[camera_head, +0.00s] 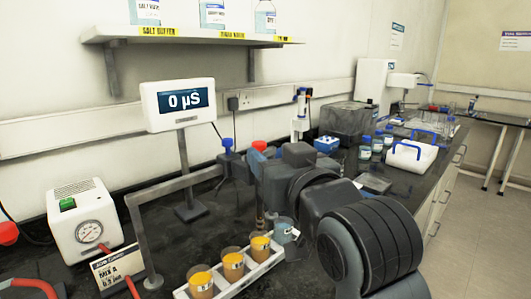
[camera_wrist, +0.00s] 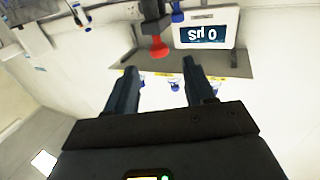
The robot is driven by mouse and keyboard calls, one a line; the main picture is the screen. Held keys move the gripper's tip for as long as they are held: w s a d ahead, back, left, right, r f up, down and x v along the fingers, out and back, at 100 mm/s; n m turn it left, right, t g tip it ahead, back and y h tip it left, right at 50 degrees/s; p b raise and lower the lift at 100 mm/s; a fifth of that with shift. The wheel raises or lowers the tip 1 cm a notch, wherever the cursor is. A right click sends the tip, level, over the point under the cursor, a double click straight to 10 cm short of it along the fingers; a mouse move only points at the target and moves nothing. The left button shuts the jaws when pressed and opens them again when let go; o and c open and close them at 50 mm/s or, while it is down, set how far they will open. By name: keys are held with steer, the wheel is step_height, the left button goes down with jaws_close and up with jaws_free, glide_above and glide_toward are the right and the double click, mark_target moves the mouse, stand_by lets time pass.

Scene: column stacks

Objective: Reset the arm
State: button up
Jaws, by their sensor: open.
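My arm (camera_head: 370,245) reaches from the lower right of the head view over the dark bench, bent toward the middle. In the wrist view my gripper (camera_wrist: 158,80) has its two dark fingers spread apart, with nothing between their tips. A red knob (camera_wrist: 158,48) on a dark fitting shows beyond the fingertips, and a blue knob (camera_wrist: 177,16) is beside it. In the head view the red knob (camera_head: 260,146) and the blue knob (camera_head: 228,144) show just left of my arm. My fingers are not clearly visible there, as the arm's links block the view.
Three amber-filled cups stand in a white rack (camera_head: 262,274) in front. A display (camera_head: 180,104) reading 0 µS stands on a post, left of my arm. A pump box with gauge (camera_head: 85,225) is at left. Capped bottles (camera_head: 365,148) and a white carrier (camera_head: 411,159) are at right.

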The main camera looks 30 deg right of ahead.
steer(key=shift+s+a, duration=0.1)
steer(key=shift+s, duration=1)
steer(key=s+d+f+n+g+y, duration=0.1)
steer(key=s+d+f+n+g, duration=0.15)
steer(key=s+f, duration=1.55)
steer(key=s+f+m, duration=0.1)
steer(key=s+f, duration=0.2)
steer(key=s, duration=0.6)
steer(key=s+a+f, duration=0.1)
steer(key=s+f, duration=0.2)
steer(key=s, duration=0.7)
steer(key=shift+s+a+m+g, duration=0.25)
steer(key=shift+m+g, duration=0.1)
